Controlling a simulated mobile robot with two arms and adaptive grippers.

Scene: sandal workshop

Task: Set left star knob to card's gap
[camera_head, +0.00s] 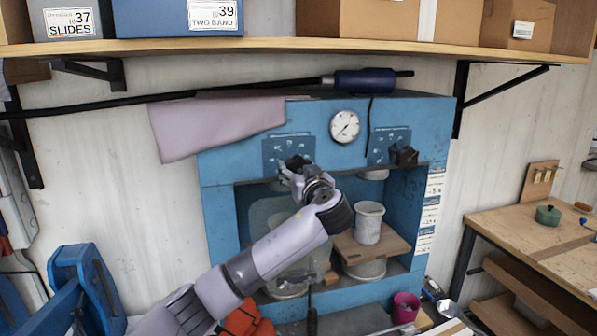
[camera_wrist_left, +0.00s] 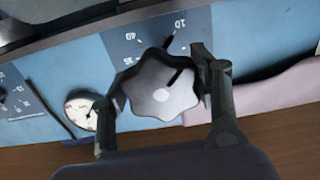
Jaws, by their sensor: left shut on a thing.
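In the wrist view the line points up and right, near the 10 on the dark blue dial plate (camera_wrist_left: 126,44). My left gripper (camera_head: 293,172) is shut on this knob, one finger on each side. My right gripper is not in view.
The blue press (camera_head: 218,205) has a round gauge (camera_head: 345,126) and a black right knob (camera_head: 404,155). A pinkish cloth (camera_head: 205,127) hangs over its top left. A grey cup (camera_head: 369,222) stands on a wooden board inside. A shelf (camera_head: 290,45) with boxes runs above.

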